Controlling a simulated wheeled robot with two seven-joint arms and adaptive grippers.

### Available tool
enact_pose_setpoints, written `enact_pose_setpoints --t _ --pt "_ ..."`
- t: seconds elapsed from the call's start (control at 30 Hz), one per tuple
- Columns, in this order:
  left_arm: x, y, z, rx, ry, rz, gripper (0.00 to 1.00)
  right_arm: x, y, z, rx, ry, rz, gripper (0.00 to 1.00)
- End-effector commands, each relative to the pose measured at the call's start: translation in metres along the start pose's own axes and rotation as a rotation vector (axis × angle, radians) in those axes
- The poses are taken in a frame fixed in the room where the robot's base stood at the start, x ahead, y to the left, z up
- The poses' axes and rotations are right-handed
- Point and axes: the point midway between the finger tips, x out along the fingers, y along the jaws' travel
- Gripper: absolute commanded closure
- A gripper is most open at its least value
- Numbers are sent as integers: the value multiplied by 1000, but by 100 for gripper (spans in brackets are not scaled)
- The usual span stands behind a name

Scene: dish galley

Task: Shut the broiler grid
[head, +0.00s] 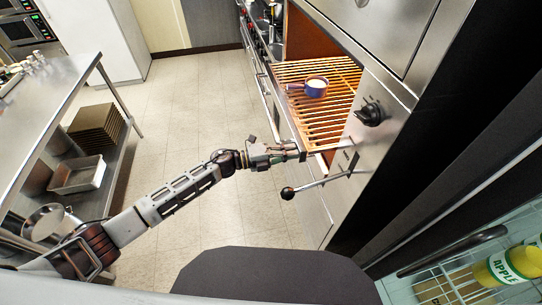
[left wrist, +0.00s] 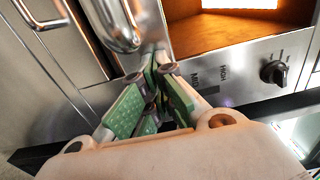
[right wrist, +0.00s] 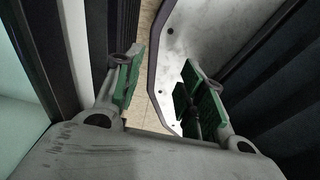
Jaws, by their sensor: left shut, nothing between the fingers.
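The broiler grid (head: 318,118) is a slatted rack glowing orange in the head view, standing out from the steel broiler front. A small blue pan with a pale inside (head: 316,87) sits on its slats. My left gripper (head: 299,151) is shut and empty at the near front corner of the grid; I cannot tell whether it touches. In the left wrist view its fingertips (left wrist: 160,72) are together beside a shiny rounded metal part. My right gripper is out of the head view; in the right wrist view (right wrist: 160,78) its fingers are apart with nothing between them.
A lever with a black ball end (head: 288,193) sticks out below my left gripper. A black knob (head: 371,114) is on the broiler panel. A steel table (head: 60,85) with trays beneath stands at left. The tiled floor between is clear.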

Motion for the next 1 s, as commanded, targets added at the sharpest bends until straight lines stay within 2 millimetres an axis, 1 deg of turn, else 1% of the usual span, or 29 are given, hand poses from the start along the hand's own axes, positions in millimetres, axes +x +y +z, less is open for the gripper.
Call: enact_pose_setpoints --t 0.03,0.2,0.4,0.5,0.7,0.83,1.0 --pt "12 0 0 2 1 -2 100 3 0 0 0 0 0 60" --pt "46 0 0 1 1 -2 100 7 1 1 0 0 1 60" --pt "80 1 0 2 1 -1 100 13 2 2 -1 0 3 60" --pt "93 1 0 2 0 0 100 15 4 2 -2 0 5 60" --pt "109 1 0 0 0 0 100 17 13 3 -5 -1 14 60" --pt "113 0 0 0 0 0 100 17 20 3 -6 0 21 60" --pt "114 -1 0 1 0 -1 100 17 19 2 -4 0 20 60"
